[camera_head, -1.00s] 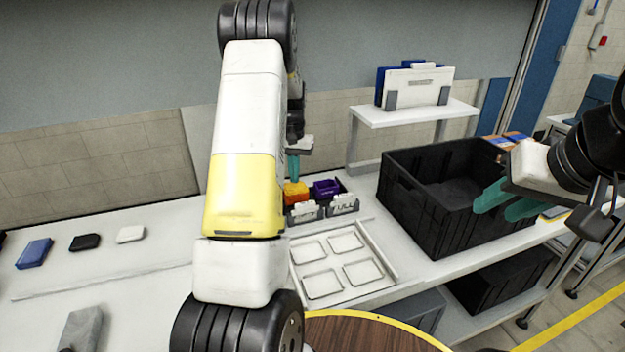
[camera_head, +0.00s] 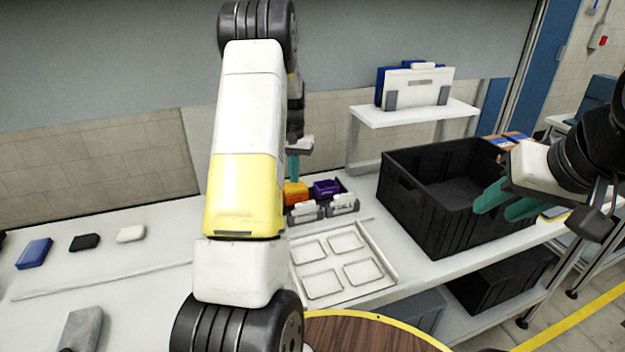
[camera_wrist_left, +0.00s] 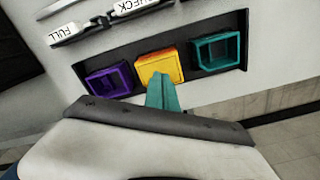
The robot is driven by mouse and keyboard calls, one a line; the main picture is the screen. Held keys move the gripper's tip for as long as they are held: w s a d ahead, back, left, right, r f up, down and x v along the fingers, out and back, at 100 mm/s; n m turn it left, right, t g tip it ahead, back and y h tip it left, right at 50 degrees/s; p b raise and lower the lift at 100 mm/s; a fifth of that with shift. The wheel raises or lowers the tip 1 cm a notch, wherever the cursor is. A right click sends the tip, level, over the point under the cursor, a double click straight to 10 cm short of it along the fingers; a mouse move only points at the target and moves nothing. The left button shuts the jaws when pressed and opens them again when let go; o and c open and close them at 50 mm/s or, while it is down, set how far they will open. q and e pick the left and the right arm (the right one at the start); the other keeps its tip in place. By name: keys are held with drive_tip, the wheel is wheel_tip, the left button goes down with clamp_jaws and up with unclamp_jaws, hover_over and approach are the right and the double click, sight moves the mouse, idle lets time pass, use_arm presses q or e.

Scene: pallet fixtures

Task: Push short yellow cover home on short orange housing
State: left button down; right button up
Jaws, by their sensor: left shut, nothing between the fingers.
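The orange housing (camera_head: 296,188) sits in the dark fixture at the back of the table, left of a purple housing. In the left wrist view it is the middle of three housings, with a yellow cover (camera_wrist_left: 158,66) showing on its top. I cannot tell whether the cover sits fully down. My left gripper (camera_head: 293,178) is shut and empty, pointing down. Its teal fingertips (camera_wrist_left: 162,78) are over the near edge of the cover, touching or just above it. My right gripper (camera_head: 506,201) is open and empty in front of the black crate.
In the left wrist view, a purple housing (camera_wrist_left: 110,82) and a teal housing (camera_wrist_left: 216,52) flank the orange one. A white tray (camera_head: 386,273) with shallow recesses lies in front. A large black crate (camera_head: 440,225) stands to the right. Blue, black and white pieces lie at left.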

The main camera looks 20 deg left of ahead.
sight(295, 186)
use_arm(q)
drive_tip(key=shift+f, duration=0.15)
drive_tip(key=shift+f, duration=0.65)
drive_tip(key=shift+f, duration=0.15)
idle(0.4)
drive_tip(key=shift+r, duration=3.6)
